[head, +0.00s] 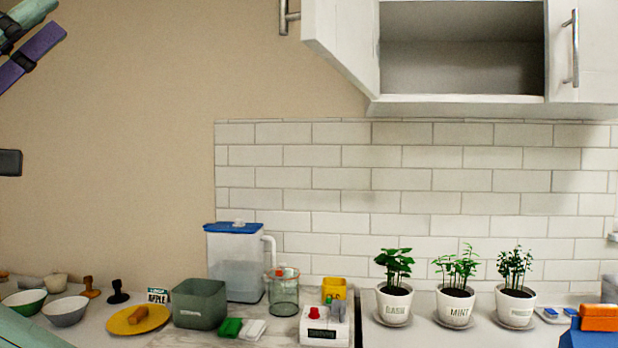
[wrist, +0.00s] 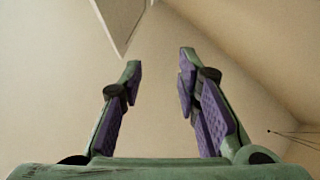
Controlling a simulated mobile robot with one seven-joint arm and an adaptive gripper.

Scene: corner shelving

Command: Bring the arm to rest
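My gripper (wrist: 160,62) is open and empty in the wrist view. In the head view, part of my gripper, a green piece and a purple pad, shows at the top left corner, high in front of the beige wall and well above the counter. The rest of it is cut off there. A pale green part of my arm crosses the bottom left corner.
A white wall cabinet (head: 455,100) stands open and empty at the upper right. Below, the counter holds a blue-lidded pitcher (head: 236,268), a glass jar (head: 284,295), a grey-green bin (head: 199,304), a yellow plate (head: 120,325), bowls and potted herbs (head: 456,305). The beige wall is clear.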

